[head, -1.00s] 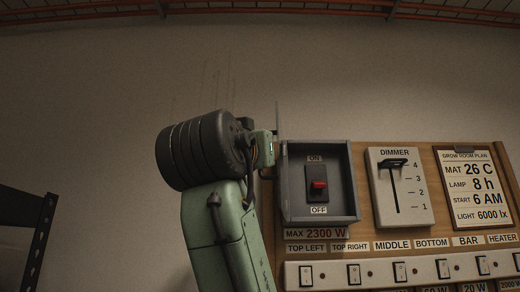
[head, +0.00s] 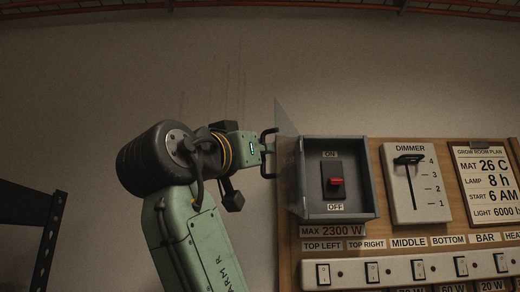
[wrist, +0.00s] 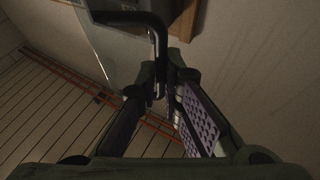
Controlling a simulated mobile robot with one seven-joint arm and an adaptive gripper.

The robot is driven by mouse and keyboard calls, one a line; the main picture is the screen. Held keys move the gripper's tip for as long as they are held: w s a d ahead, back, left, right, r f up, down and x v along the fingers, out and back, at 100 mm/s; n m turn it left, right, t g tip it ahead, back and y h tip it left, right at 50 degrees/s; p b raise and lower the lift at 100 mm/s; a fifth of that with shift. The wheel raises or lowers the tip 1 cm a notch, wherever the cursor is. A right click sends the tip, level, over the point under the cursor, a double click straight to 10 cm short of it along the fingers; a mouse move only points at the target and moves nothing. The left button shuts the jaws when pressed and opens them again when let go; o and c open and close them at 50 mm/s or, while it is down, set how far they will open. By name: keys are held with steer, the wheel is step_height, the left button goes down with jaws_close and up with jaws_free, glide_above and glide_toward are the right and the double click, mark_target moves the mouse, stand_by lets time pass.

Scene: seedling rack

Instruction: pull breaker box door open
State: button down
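The grey breaker box (head: 370,180) is on the wooden board, with a red switch (head: 337,181) between ON and OFF labels. Its clear door (head: 287,125) stands swung open at the box's left edge, jutting out from the wall. The black bar handle (head: 268,170) is on the door's left-facing side. My gripper (head: 266,148) is at the handle; in the wrist view, its two fingers (wrist: 162,88) close in on either side of the handle bar (wrist: 157,40). The clear door (wrist: 95,45) shows at upper left there. The fingertip contact is dark and partly hidden.
A dimmer panel (head: 417,205) and a grow room plan sheet (head: 484,185) are right of the box. A row of switches (head: 415,270) runs below. A dark rack post (head: 45,235) stands at far left. The wall left of the door is bare.

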steer(key=c, duration=1.7)
jaws_free()
steer(key=shift+f, duration=0.1)
steer(key=v, duration=1.2)
